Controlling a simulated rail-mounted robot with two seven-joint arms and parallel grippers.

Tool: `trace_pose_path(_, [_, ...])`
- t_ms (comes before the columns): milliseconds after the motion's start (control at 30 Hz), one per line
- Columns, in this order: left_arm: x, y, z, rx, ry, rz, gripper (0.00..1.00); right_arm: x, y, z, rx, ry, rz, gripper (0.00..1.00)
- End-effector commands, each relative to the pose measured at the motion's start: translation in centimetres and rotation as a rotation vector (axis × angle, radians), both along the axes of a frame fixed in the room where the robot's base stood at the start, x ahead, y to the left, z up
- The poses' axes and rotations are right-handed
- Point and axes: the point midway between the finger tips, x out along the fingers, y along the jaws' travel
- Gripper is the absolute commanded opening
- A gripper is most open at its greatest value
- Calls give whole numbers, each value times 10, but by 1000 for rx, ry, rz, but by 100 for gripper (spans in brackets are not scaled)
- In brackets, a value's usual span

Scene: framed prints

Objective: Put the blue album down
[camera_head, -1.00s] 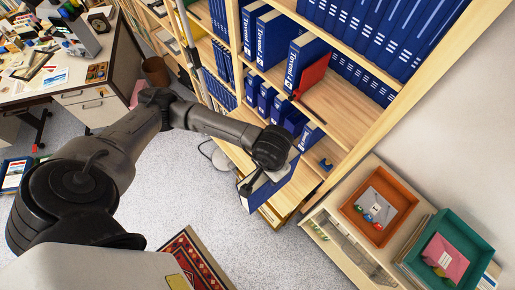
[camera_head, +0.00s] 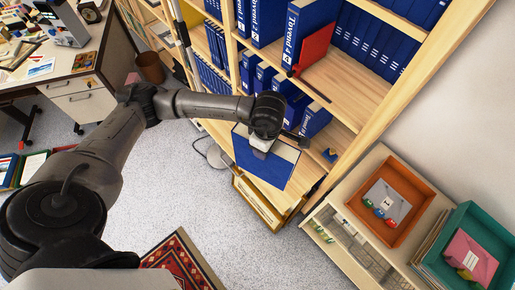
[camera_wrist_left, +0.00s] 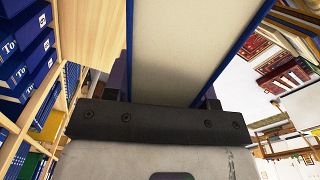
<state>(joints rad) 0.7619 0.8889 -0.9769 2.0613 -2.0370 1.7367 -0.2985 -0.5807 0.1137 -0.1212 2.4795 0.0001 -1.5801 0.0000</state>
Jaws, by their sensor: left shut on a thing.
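The blue album (camera_head: 265,160) is a large blue binder with a pale page edge. It hangs in front of the lower part of the wooden bookshelf in the head view. My left gripper (camera_head: 262,148) is shut on its upper edge. In the left wrist view the album (camera_wrist_left: 195,50) stands between the two fingers, its pale page block facing the camera and blue covers on both sides. My left gripper (camera_wrist_left: 165,103) spans it in that view. The album's lower end is hidden in the wrist view. My right gripper does not show.
The bookshelf (camera_head: 345,95) holds several blue binders and a red book (camera_head: 316,46). A low cabinet at right bears an orange tray (camera_head: 422,184) and a teal tray (camera_head: 487,222). Carpet (camera_head: 160,185) is open at left.

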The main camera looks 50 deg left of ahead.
Motion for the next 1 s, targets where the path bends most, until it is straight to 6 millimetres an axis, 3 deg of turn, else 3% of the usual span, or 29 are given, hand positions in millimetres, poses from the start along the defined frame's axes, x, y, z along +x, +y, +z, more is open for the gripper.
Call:
trace_pose_path(33, [5, 4, -13, 0, -6, 97, 0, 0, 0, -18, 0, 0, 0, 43])
trace_pose_path(100, [9, 8, -22, -2, -8, 244, 0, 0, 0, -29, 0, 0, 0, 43])
trace_pose_path(500, [31, 31, -55, -10, -19, 958, 0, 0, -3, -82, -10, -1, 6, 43])
trace_pose_path(700, [37, 37, -61, -14, -22, 1158, 0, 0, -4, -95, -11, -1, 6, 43])
trace_pose_path(1000, [52, 49, -72, -14, -19, 1258, 0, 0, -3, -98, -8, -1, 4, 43])
